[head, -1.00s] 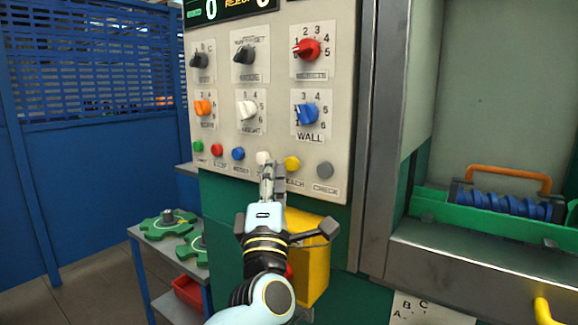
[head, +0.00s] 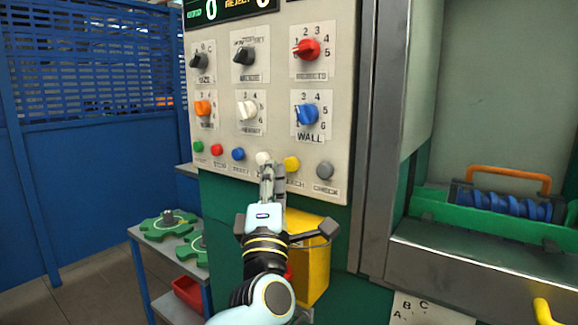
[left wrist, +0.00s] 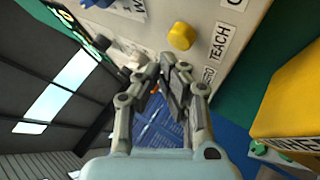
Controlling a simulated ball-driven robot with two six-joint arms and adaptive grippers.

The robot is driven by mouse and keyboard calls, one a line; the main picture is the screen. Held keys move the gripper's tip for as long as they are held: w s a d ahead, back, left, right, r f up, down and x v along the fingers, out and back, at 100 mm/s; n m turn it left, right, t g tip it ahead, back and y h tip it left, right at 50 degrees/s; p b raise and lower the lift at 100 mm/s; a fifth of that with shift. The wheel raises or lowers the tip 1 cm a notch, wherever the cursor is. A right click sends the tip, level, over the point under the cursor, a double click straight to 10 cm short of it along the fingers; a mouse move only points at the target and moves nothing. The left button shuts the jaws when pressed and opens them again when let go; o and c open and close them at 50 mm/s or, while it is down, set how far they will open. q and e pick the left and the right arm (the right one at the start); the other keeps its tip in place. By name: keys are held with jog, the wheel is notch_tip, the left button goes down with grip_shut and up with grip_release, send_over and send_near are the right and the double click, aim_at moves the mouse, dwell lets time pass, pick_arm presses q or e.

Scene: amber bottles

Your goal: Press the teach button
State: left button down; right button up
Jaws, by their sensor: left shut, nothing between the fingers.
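The teach button is a yellow round button (head: 292,164) in the bottom row of the pale control panel (head: 338,100). It also shows in the left wrist view (left wrist: 181,37), beside a label (left wrist: 220,42) reading TEACH. My left gripper (head: 272,168) is shut and empty. In the head view its fingertips lie just left of the yellow button and overlap the lower edge of the white button (head: 263,158). In the left wrist view the fingertips (left wrist: 168,68) appear apart from the yellow button, below it in the picture. My right gripper is not in view.
A grey button (head: 324,171) is right of the yellow one; blue (head: 238,154), red and green buttons are left. Several knobs sit above. A yellow bin (head: 315,262) hangs below the panel, close to my left gripper. A cart with green parts (head: 168,224) stands left.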

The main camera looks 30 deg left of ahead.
pick_arm(q)
jog(key=shift+w, duration=0.1)
jog(key=shift+w, duration=0.35)
jog(key=shift+w+b, duration=0.35)
jog(key=shift+w, duration=0.1)
dwell(0.6)
jog(key=shift+s, duration=0.9)
jog(key=shift+p, duration=0.3)
jog(key=shift+s+a+p, duration=0.2)
jog(key=shift+s+p, duration=0.35)
jog(key=shift+s, duration=1.95)
